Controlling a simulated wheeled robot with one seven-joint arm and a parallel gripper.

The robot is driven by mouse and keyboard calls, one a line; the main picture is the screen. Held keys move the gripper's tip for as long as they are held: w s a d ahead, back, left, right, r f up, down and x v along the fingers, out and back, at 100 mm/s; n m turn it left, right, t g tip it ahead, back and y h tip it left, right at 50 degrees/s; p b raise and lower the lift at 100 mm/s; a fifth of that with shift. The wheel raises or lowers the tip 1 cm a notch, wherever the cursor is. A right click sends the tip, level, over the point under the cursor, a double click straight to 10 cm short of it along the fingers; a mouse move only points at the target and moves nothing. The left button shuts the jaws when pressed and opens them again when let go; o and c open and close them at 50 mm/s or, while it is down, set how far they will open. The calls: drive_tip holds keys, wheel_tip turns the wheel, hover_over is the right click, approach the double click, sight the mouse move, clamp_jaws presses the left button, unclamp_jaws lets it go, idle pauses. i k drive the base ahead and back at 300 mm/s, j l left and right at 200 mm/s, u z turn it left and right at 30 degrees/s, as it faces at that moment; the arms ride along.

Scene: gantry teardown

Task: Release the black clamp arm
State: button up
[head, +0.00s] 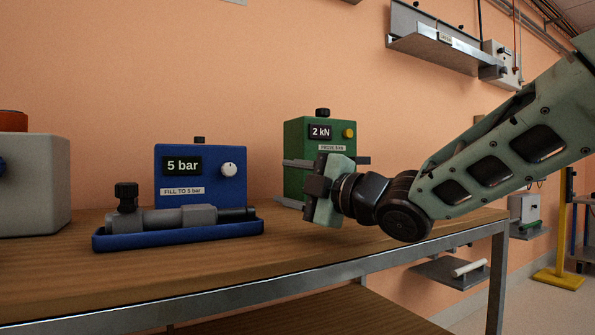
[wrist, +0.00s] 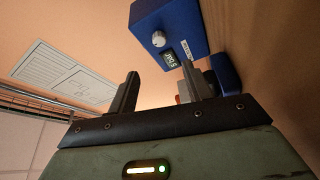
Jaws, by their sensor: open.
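I cannot pick out a black clamp arm for certain in either view. My gripper (head: 312,188) is above the wooden bench, in front of the green box (head: 292,145) marked 2 kN, and hides part of it. In the wrist view my gripper (wrist: 160,88) shows two dark fingers spread apart with nothing between them.
A blue tray (head: 180,238) holding a grey cylinder with a black knob lies before the blue box. A pale grey box (head: 38,180) stands at far left. A wall shelf (head: 433,47) hangs upper right. The wooden bench (head: 290,262) is clear at the front.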

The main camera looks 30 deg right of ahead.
sight(128, 192)
drive_tip(key=k+l, duration=0.3)
drive_tip(key=k, duration=0.15)
drive_tip(key=k+l, duration=0.25)
drive_tip(key=k, duration=0.25)
